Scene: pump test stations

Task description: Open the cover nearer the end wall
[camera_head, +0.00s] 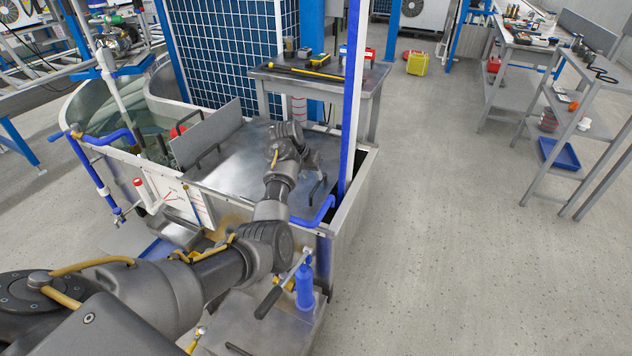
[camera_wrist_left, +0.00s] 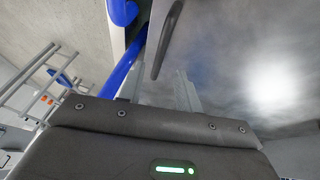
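A flat, shiny metal cover (camera_head: 235,155) lies on the tank top in the head view. It also fills the right of the left wrist view (camera_wrist_left: 255,85). Its dark bar handle (camera_head: 318,189) is near its right end and shows at the top of the wrist view (camera_wrist_left: 166,40). My left gripper (camera_head: 316,172) is over the cover's right part, close to the handle. Its grey fingers (camera_wrist_left: 170,90) point toward the handle and appear apart from it; their gap is unclear. A second grey panel (camera_head: 207,133) stands tilted up farther left. My right gripper is not in view.
A blue post (camera_head: 352,90) and blue pipe (camera_head: 314,220) stand close to my left gripper at the tank's right end wall (camera_head: 352,215). A small table (camera_head: 373,78) with tools stands behind. The floor (camera_head: 440,220) at right is clear.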

